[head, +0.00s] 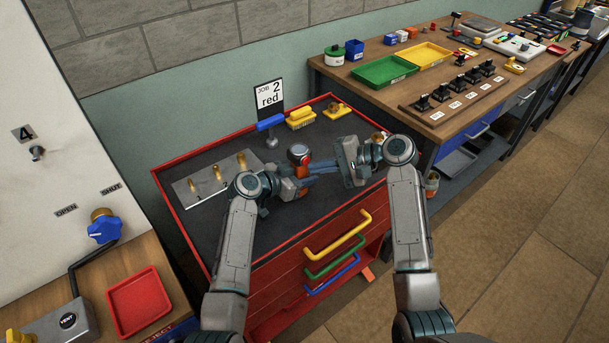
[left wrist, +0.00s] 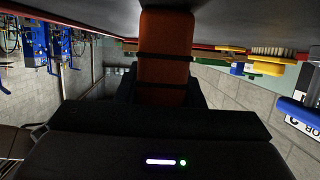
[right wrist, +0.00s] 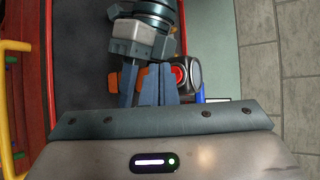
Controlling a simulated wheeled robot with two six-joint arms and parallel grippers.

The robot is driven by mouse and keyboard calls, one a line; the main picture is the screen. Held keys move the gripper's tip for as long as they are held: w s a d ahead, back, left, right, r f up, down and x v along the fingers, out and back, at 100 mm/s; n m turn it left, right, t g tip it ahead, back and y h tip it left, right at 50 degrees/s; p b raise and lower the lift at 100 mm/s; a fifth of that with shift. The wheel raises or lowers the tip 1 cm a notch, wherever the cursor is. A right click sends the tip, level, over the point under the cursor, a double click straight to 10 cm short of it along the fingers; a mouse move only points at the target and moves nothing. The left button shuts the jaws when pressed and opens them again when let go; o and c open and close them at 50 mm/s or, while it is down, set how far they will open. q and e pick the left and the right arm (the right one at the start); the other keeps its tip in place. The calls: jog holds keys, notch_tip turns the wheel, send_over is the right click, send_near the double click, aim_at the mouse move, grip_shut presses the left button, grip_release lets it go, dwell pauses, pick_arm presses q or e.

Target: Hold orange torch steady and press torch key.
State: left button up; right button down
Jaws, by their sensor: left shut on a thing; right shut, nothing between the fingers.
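The orange torch (head: 302,172) stands on the dark top of the red cabinet, its round pale-rimmed head tilted up. My left gripper (head: 298,184) is shut on its body; the left wrist view shows the orange body (left wrist: 165,60) between the dark fingers. My right gripper (head: 314,169) is shut and empty, its fingers pointing left at the torch and close beside it. In the right wrist view a red round disc (right wrist: 178,72) shows on the torch's dark head, just right of my fingertips (right wrist: 158,68). Whether the fingers touch the torch, I cannot tell.
A job card reading "2 red" (head: 269,94) stands behind the torch, with a blue-handled part (head: 270,123) before it. A metal plate with brass pegs (head: 208,188) lies left. A yellow brush (head: 300,118) lies at the back. A workbench with trays (head: 385,71) stands right.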

jog(key=shift+w+a, duration=0.1)
dwell(0.3)
jog(key=shift+w+a, duration=0.15)
jog(key=shift+w, duration=0.15)
dwell(0.4)
jog(key=shift+s, duration=0.1)
jog(key=shift+s+d, duration=0.25)
jog(key=shift+s, duration=0.05)
jog(key=s+d, duration=0.3)
jog(key=s, duration=0.2)
jog(key=shift+d, duration=0.25)
dwell(0.3)
